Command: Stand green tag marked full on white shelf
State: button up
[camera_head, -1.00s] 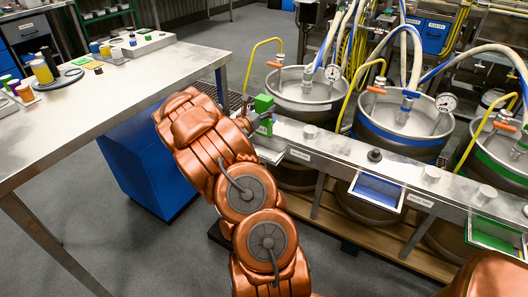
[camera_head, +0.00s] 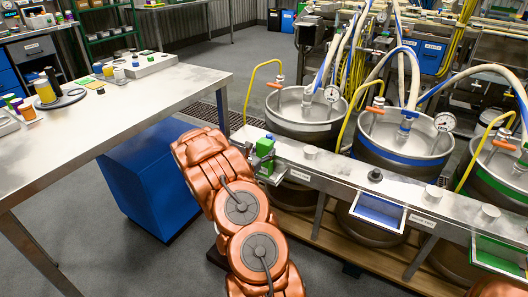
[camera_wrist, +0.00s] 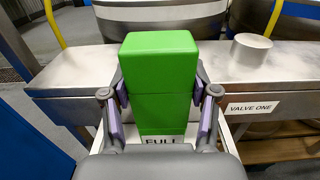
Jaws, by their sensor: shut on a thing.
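The green tag (camera_wrist: 158,65) is a blocky upright piece in the middle of the wrist view. My gripper (camera_wrist: 162,92) is shut on it, with a purple-padded finger on each side. In the head view the tag (camera_head: 264,147) shows at the left end of the steel rail. A white surface with a raised edge (camera_wrist: 218,138) shows around the tag's lower part, probably the white shelf. A label reading FULL (camera_wrist: 163,141) shows at its foot, partly hidden by my gripper. I cannot tell whether the tag's base touches the shelf.
The steel rail (camera_wrist: 75,75) runs close behind the tag, with a VALVE ONE label (camera_wrist: 250,107) and a round metal knob (camera_wrist: 251,48). Steel drums (camera_head: 305,110) with hoses stand behind. A blue-lined tray (camera_head: 379,211) is farther right. A steel table (camera_head: 120,105) is at left.

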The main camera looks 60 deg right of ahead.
jog(key=shift+f, duration=0.15)
jog(key=o, duration=1.6)
jog(key=shift+c, duration=0.2)
